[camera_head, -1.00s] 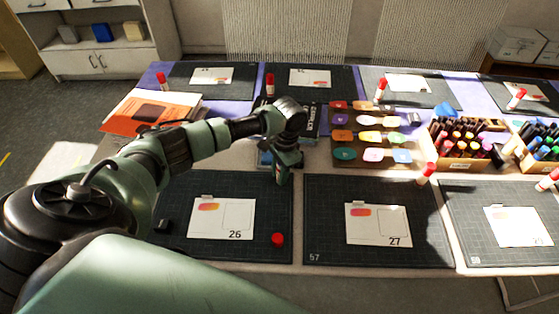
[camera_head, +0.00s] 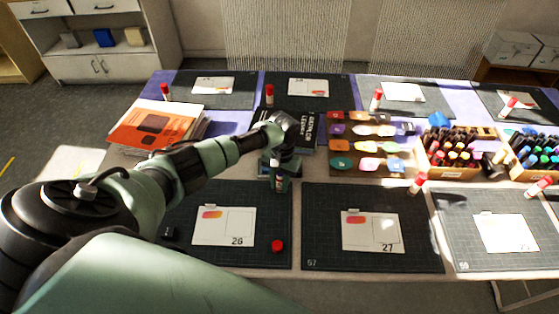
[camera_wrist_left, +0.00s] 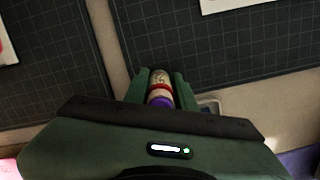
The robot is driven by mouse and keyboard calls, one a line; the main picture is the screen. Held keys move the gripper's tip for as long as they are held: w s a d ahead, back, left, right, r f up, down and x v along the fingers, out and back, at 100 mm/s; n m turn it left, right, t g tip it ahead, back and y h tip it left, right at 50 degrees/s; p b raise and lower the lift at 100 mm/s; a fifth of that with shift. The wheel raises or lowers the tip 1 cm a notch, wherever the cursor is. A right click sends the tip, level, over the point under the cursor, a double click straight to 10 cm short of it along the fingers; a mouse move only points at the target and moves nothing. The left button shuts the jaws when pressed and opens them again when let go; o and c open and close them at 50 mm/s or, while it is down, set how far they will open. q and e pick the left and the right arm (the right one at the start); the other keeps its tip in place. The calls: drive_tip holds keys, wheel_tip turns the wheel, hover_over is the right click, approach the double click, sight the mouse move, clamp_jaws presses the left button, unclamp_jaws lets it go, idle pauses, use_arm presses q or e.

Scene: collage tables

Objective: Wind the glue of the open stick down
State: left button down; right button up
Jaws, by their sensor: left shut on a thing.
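The open glue stick shows in the left wrist view (camera_wrist_left: 160,90), with a pale printed body, a red band and a purple part. In the head view the stick (camera_head: 278,178) is a small pale and dark shape above the back edge of mat 26. My left gripper (camera_head: 277,165) is shut on it; its green fingers (camera_wrist_left: 160,95) lie on both sides of the stick. How far the glue sticks out cannot be told. A red cap (camera_head: 277,246) sits on the mat right of card 26 (camera_head: 225,226). My right gripper is not in view.
Mat 57 (camera_head: 325,259) with card 27 lies to the right. Behind stand a tray of coloured pieces (camera_head: 345,128), marker boxes (camera_head: 450,172) and several red-capped sticks. An orange book pile (camera_head: 155,128) is at the left. A small black block (camera_head: 169,233) lies on mat 26.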

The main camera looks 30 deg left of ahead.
use_arm(q)
drive_tip(key=shift+n, duration=0.5)
drive_tip(key=shift+s+d+r+n+p, duration=0.1)
drive_tip(key=shift+n+p, duration=1)
drive_tip(key=shift+n+h+p, duration=0.3)
drive_tip(key=shift+n+p, duration=0.1)
drive_tip(key=shift+n, duration=0.4)
drive_tip(key=shift+n+p, duration=1)
drive_tip(key=shift+n, duration=0.2)
drive_tip(key=shift+n+t, duration=0.3)
drive_tip(key=shift+n, duration=0.3)
drive_tip(key=shift+n+p, duration=0.7)
drive_tip(key=shift+p, duration=0.05)
drive_tip(key=shift+n+h+p, duration=0.3)
drive_tip(key=shift+n+p, duration=0.2)
drive_tip(key=shift+n, duration=0.6)
drive_tip(key=shift+d+n+t+p, duration=0.1)
drive_tip(key=shift+n+t+p, duration=0.2)
drive_tip(key=shift+n+p, duration=0.45)
drive_tip(key=shift+n, duration=0.75)
drive_tip(key=shift+w+f+n, duration=0.2)
drive_tip(key=shift+f+n, duration=0.05)
drive_tip(key=shift+n, duration=0.15)
